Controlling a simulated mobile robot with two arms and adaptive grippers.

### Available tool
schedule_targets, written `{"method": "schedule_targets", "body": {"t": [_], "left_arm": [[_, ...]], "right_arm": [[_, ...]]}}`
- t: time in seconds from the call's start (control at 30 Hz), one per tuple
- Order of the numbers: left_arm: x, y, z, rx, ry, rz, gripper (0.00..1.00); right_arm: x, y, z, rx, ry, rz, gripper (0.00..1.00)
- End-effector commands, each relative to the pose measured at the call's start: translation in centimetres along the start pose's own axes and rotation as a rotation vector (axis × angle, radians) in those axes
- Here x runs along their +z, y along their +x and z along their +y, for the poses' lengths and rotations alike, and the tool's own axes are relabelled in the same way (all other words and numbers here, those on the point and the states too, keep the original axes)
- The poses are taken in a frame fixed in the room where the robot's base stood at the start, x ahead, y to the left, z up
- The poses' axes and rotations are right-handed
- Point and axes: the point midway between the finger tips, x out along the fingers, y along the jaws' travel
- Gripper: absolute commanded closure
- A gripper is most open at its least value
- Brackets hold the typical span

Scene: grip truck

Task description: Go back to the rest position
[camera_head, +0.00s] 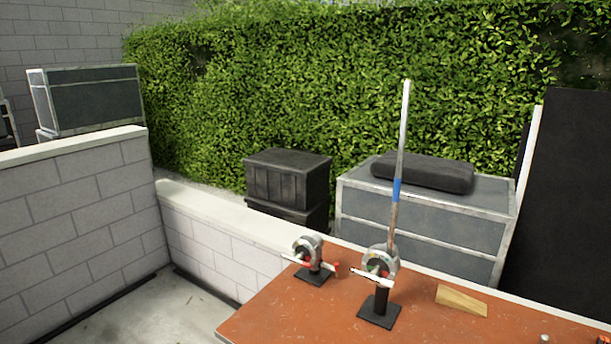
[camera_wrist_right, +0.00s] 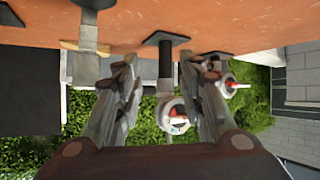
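Neither gripper shows in the head view. My right gripper (camera_wrist_right: 160,66) shows in the right wrist view with its two fingers apart and nothing held between them. The orange-red table (camera_head: 290,311) shows at the lower right of the head view. A tall pole (camera_head: 401,140) with a blue band rises at the right grip head. In the inverted wrist view, a round grip head (camera_wrist_right: 174,117) appears beyond the gap between my fingers. My left gripper is not in view.
A wooden wedge (camera_head: 461,300) lies on the table's right part. Behind are a dark case (camera_head: 288,178), a grey chest (camera_head: 430,210) with a black cushion (camera_head: 424,172), and a hedge (camera_head: 270,90). A block wall (camera_head: 75,205) stands at left. The table's front left is bare.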

Motion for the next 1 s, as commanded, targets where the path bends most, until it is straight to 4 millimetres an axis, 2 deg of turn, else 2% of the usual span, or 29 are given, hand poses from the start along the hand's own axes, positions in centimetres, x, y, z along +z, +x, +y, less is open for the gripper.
{"method": "schedule_targets", "body": {"t": [0.03,0.1,0.2,0.4,0.57,0.87,1.0], "left_arm": [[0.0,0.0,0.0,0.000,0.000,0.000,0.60],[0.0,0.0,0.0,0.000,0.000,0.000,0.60],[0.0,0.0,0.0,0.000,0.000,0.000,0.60],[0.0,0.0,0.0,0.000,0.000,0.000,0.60],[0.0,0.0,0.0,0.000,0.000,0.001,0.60],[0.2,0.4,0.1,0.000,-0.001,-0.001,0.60],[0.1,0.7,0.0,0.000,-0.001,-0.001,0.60]], "right_arm": [[3.8,-1.5,0.0,-0.014,-0.019,-0.092,0.64],[7.9,-3.5,-0.1,-0.036,-0.045,-0.203,0.64],[12.6,-6.4,-0.2,-0.069,-0.077,-0.338,0.64],[19.1,-11.9,-0.4,-0.129,-0.132,-0.543,0.64],[22.9,-16.4,-0.5,-0.179,-0.173,-0.684,0.64],[28.4,-11.2,-1.4,-0.182,-0.177,-0.714,0.64],[32.2,-8.5,-1.8,-0.184,-0.180,-0.732,0.64]]}}
